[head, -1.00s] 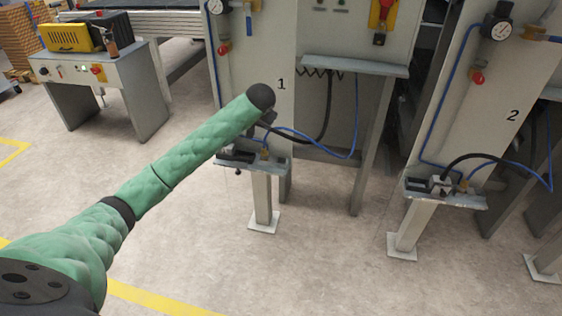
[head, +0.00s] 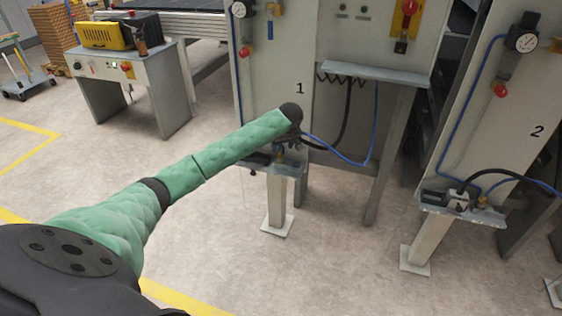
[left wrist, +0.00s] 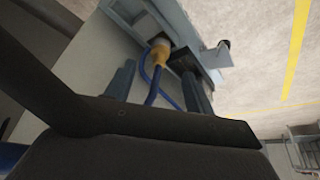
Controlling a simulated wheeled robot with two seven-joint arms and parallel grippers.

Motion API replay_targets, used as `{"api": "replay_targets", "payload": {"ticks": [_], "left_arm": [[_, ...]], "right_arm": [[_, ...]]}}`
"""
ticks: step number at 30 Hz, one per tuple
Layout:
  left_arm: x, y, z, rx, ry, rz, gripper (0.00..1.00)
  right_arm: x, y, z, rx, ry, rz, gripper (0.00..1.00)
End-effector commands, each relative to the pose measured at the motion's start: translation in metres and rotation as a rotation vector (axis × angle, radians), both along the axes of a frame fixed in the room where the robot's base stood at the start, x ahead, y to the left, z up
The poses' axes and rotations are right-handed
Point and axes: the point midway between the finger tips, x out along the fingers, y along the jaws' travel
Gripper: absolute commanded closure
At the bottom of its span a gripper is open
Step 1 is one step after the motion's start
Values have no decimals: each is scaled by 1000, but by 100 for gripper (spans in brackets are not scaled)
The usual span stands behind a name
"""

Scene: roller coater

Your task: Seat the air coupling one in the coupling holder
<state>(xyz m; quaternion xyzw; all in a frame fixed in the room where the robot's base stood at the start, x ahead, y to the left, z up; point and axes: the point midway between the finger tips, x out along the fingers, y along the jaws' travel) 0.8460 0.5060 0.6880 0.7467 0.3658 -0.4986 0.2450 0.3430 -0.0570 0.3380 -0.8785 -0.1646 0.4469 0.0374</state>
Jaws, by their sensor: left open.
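The air coupling one shows in the left wrist view as a brass-coloured fitting (left wrist: 158,50) on a blue hose, at the small shelf of station 1. In the head view a small brass spot (head: 279,155) shows there, mostly covered by my wrist. My left gripper (head: 290,143) is just above this shelf. In the left wrist view its two fingers (left wrist: 158,84) are open, with the blue hose running between them and the fitting just beyond the tips. I see no contact. A dark block beside the fitting may be the coupling holder (left wrist: 207,68); its opening is not clear.
The station 1 shelf (head: 255,159) stands on a post. A black hose and a blue hose (head: 345,158) hang to its right, near my wrist. Station 2 has a similar shelf (head: 480,216) at the right. The floor in front is clear.

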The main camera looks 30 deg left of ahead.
Motion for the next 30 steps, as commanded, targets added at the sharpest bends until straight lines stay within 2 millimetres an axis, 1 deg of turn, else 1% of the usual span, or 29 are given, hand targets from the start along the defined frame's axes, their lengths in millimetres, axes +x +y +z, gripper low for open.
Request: {"api": "replay_targets", "payload": {"ticks": [3,8,15,18,21,28,29,30], "left_arm": [[2,4,-12,1,3,1,46],[5,7,-24,2,2,-1,46],[12,14,-54,1,3,-2,46],[14,17,-63,1,3,-2,46],[15,19,-68,2,2,-3,46],[16,19,-68,1,1,-4,46],[16,19,-68,1,1,-4,52],[16,19,-68,1,1,-4,60]], "right_arm": [[0,0,-1,0,0,0,38],[0,0,0,0,1,0,38],[1,0,3,0,2,1,38],[0,0,3,0,2,1,38],[0,1,3,0,2,1,38],[0,1,3,1,2,2,38],[0,1,3,1,3,2,38],[0,1,3,1,3,2,38]]}}
